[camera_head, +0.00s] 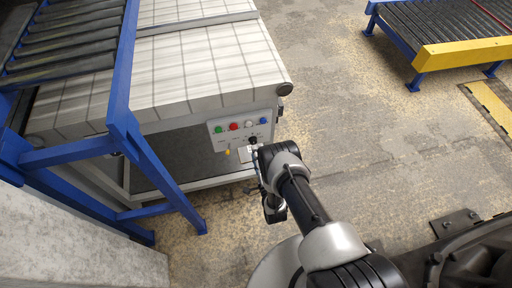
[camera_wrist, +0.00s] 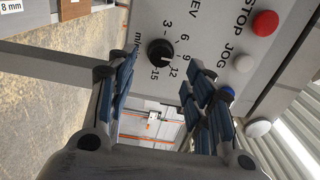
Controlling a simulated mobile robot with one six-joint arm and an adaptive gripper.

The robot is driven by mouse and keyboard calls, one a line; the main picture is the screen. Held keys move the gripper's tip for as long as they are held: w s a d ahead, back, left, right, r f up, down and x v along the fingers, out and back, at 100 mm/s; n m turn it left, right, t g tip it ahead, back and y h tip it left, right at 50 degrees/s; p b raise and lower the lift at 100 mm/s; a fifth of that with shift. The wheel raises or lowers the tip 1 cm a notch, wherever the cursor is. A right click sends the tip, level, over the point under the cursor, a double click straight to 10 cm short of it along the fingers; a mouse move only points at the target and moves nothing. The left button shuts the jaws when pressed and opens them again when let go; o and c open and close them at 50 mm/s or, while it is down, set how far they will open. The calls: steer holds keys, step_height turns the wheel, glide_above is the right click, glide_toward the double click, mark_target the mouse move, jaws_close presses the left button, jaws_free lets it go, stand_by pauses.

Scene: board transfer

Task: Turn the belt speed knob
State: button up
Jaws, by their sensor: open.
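The belt speed knob (camera_wrist: 159,53) is a round black dial on the grey control panel (camera_wrist: 208,22), with a printed scale from 3 to 15 around it. In the wrist view it lies beyond and between my open fingers. My gripper (camera_wrist: 160,76) is empty, with one finger on each side of the knob's line and no visible contact. In the head view the panel (camera_head: 214,144) is on the end of the belt conveyor, and my gripper (camera_head: 254,171) is just in front of it. A small black knob (camera_head: 253,141) shows there beside the gripper.
A red STOP button (camera_wrist: 265,23), a white JOG button (camera_wrist: 243,63) and a blue button (camera_wrist: 228,92) are beside the knob. A blue-framed roller conveyor (camera_head: 123,110) stands left of my arm. A yellow-ended conveyor (camera_head: 465,54) is far right, with open floor between.

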steer(key=v, duration=0.7)
steer(key=shift+s, duration=0.25)
